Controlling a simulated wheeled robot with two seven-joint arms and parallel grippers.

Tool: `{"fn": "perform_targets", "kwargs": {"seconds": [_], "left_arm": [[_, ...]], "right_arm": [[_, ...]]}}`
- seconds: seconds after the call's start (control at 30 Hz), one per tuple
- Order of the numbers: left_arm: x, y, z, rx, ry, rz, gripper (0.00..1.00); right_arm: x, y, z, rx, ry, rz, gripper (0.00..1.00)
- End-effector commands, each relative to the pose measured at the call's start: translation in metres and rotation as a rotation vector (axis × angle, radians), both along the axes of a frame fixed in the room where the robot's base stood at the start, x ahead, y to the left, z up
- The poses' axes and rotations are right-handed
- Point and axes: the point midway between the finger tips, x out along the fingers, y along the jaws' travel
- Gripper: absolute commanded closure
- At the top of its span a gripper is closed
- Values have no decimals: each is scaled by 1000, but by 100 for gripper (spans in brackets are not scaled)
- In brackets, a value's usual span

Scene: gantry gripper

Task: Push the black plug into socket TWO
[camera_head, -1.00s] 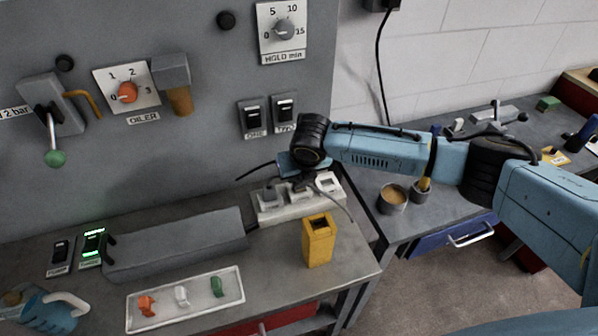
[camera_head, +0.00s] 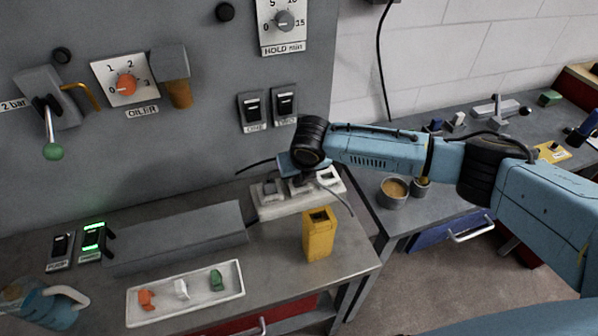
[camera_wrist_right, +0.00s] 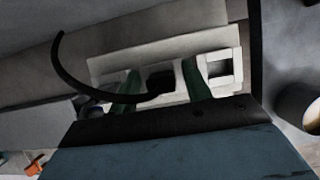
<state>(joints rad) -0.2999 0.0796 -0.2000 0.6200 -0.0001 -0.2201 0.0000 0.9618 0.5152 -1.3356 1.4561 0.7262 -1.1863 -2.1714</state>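The pale socket strip (camera_head: 262,211) lies at the back of the bench against the grey panel, with several sockets in a row. My right gripper (camera_head: 302,184) reaches over its middle part, pointing down. In the right wrist view its two green fingers (camera_wrist_right: 162,84) stand either side of the dark, poorly lit black plug (camera_wrist_right: 159,79). It appears gripped, over or in the middle socket; how deep it sits is hidden. Its black cable (camera_wrist_right: 75,76) arcs out to the left. An open square socket (camera_wrist_right: 220,66) shows right of the fingers. Socket numbers are not readable.
A yellow open box (camera_head: 318,236) stands in front of the strip. A grey block (camera_head: 180,238) and a white tray (camera_head: 205,298) with small coloured parts lie left. Switches marked ONE (camera_head: 253,109) and TWO (camera_head: 285,103) are above. The right bench holds cups (camera_head: 393,197).

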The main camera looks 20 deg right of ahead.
Motion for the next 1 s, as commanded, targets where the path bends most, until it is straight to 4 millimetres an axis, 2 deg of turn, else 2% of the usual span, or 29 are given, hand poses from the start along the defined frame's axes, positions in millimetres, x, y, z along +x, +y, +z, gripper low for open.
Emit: {"fn": "perform_targets", "kwargs": {"seconds": [0.27,0.43,0.57,0.8,1.0], "left_arm": [[0,0,0,0,0,0,22],[0,0,1,0,0,0,22],[0,0,3,0,0,0,22],[0,0,5,0,0,0,22],[0,0,6,0,0,0,22]], "right_arm": [[0,0,0,0,0,0,47],[-3,-1,10,0,-1,-1,47],[-11,-1,30,2,-3,2,47],[-33,-1,80,0,-4,2,47],[-46,-2,111,0,-2,1,47]]}}
